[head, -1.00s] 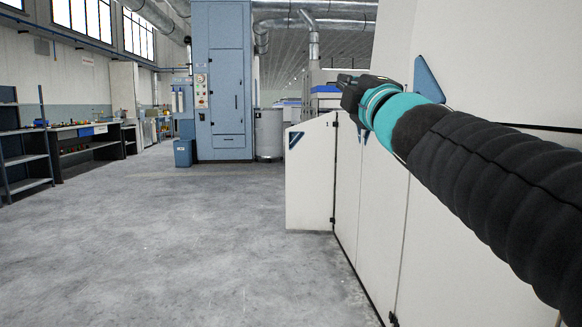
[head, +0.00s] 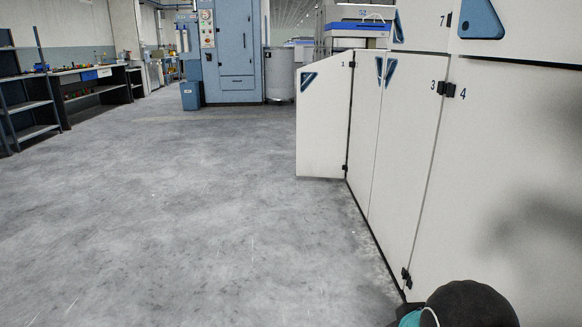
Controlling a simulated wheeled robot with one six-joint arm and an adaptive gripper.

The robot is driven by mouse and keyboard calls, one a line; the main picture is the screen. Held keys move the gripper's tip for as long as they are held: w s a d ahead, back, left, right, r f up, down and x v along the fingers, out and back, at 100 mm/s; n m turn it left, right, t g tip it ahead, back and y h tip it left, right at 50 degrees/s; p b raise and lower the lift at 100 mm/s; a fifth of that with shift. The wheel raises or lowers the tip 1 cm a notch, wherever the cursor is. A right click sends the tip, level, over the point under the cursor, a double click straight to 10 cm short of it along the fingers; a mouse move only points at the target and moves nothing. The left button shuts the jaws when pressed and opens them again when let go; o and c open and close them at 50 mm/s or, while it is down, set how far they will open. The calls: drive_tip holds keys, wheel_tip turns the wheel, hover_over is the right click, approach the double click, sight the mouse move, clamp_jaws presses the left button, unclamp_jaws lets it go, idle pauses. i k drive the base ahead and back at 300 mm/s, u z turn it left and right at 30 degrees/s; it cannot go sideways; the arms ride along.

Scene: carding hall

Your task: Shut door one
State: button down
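Door one (head: 323,125) is a white panel with a blue triangular cutout at its upper left and a small "1" at its upper right. It stands open, swung out to the left from the white machine, with dark hinges along its right edge. Part of my arm (head: 467,305), a dark sleeve with a bit of teal, shows at the bottom edge, well below and right of door one. My gripper's fingers cannot be seen.
Other white doors (head: 405,150) run along the machine to the right, marked 3, 4 and 7, and look shut. Grey floor (head: 180,220) is clear in front and to the left. A blue cabinet (head: 230,55), a bin (head: 190,96) and a workbench (head: 95,88) stand farther back.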

sight(324, 86)
drive_tip(key=u, duration=0.2)
drive_tip(key=i, duration=3.65)
drive_tip(key=z, duration=0.5)
drive_tip(key=i, duration=1.25)
drive_tip(key=z, duration=0.15)
